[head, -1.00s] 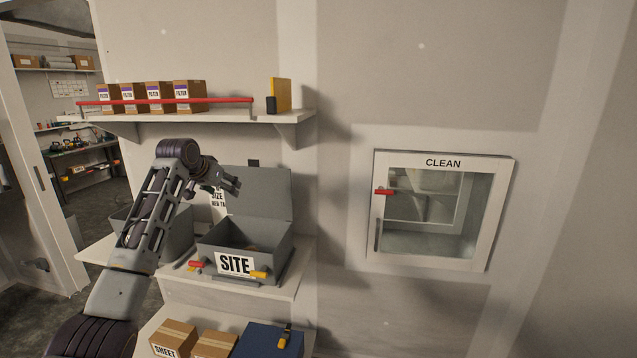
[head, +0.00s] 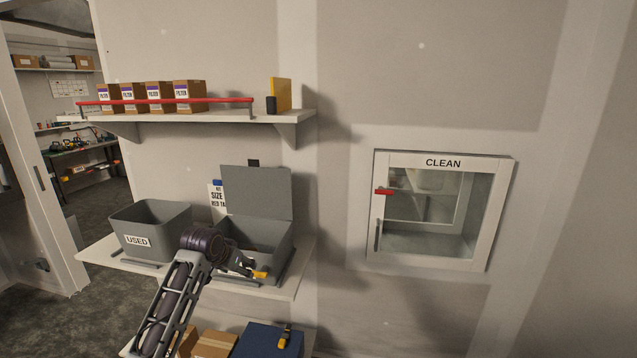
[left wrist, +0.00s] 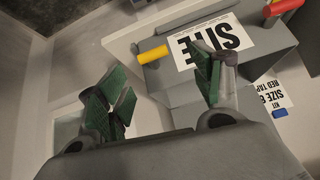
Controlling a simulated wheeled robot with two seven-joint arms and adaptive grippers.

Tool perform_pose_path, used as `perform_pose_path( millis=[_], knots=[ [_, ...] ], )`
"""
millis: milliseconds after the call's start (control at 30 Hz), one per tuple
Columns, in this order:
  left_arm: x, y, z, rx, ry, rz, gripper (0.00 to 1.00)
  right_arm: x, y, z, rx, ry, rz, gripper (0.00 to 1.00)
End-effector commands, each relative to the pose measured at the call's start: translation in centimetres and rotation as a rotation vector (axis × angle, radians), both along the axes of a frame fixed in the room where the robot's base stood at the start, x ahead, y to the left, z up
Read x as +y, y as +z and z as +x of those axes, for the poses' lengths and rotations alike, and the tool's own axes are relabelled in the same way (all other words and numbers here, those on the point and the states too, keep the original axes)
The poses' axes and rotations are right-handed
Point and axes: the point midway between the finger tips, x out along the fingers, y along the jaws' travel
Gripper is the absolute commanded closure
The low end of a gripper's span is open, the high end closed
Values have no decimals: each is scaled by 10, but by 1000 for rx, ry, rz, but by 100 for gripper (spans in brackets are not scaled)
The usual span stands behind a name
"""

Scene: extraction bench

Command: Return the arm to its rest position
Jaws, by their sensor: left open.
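My left arm (head: 172,305) reaches up from the bottom of the head view. Its left gripper (head: 248,265) is in front of the open SITE box (head: 280,265) on the middle shelf and hides most of the box's front. In the left wrist view the left gripper (left wrist: 165,85) has its green-padded fingers spread wide, with nothing held between them. The SITE label (left wrist: 205,42) of the box shows beyond the fingers there, with a yellow latch (left wrist: 152,55) and a red latch (left wrist: 285,8). My right gripper is not in view.
A grey USED bin (head: 150,225) stands left of the box on the middle shelf (head: 105,250). The upper shelf (head: 200,116) holds filter boxes (head: 189,95) behind a red bar. A CLEAN cabinet (head: 440,212) with a glass door is on the right wall. Cartons and a blue case (head: 262,340) sit below.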

Motion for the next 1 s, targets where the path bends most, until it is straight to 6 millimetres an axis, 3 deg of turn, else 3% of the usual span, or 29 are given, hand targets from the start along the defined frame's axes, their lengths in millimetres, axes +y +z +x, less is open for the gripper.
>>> perform_pose_path(
  millis=[400,1000],
  knots=[
    [-16,-71,-70,69,-5,14,34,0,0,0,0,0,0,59],
    [-29,-139,-181,162,8,23,34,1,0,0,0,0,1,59]
  ],
)
